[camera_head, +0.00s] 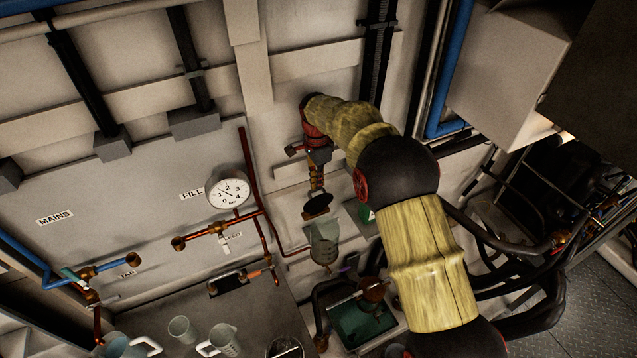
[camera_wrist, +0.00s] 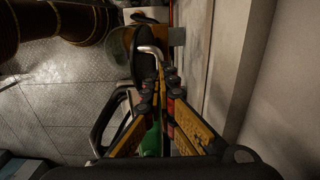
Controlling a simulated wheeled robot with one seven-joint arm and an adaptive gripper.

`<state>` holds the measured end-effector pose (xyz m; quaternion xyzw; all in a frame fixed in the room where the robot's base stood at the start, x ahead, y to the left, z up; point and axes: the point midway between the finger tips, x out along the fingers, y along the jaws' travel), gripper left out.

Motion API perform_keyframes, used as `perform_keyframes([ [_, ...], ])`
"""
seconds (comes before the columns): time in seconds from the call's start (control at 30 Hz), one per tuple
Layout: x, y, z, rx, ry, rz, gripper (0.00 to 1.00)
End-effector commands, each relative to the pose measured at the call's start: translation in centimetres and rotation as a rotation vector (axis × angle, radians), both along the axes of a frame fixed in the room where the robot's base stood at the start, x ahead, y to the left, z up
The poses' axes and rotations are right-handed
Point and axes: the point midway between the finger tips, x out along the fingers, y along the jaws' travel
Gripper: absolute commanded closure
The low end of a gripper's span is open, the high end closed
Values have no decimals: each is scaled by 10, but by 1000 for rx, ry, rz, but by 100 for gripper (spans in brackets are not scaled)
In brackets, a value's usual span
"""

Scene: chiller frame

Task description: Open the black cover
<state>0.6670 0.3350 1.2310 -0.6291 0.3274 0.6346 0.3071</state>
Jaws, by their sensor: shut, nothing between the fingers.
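A black, round cover (camera_head: 317,206) hangs tilted just below my gripper (camera_head: 316,186), over a grey translucent cup-like vessel (camera_head: 323,242). In the wrist view it appears to be the dark oval (camera_wrist: 144,62) beyond the fingertips, seen nearly edge-on. A pale bent rod or handle (camera_wrist: 157,53) shows beside it, close to the tips. My gripper also shows in the wrist view (camera_wrist: 160,86), with its yellow-and-black fingers drawn together and empty. I cannot tell whether the fingertips touch the cover or the rod.
A pressure gauge (camera_head: 228,193) and copper pipes stand left of my gripper. A red pipe (camera_head: 247,165) runs down the panel. Several clear jugs, one of them here (camera_head: 222,338), stand at lower left. A wall is close on the right in the wrist view.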

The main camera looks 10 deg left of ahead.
Motion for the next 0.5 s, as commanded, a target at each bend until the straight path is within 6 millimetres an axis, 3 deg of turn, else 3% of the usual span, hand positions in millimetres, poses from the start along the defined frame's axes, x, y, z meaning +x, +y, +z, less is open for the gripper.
perform_keyframes([
  [0.03,-11,-6,-25,-20,37,1,94],
  [0.4,-11,-6,-25,-20,36,0,73],
  [0.5,-10,-5,-24,-18,34,0,73],
])
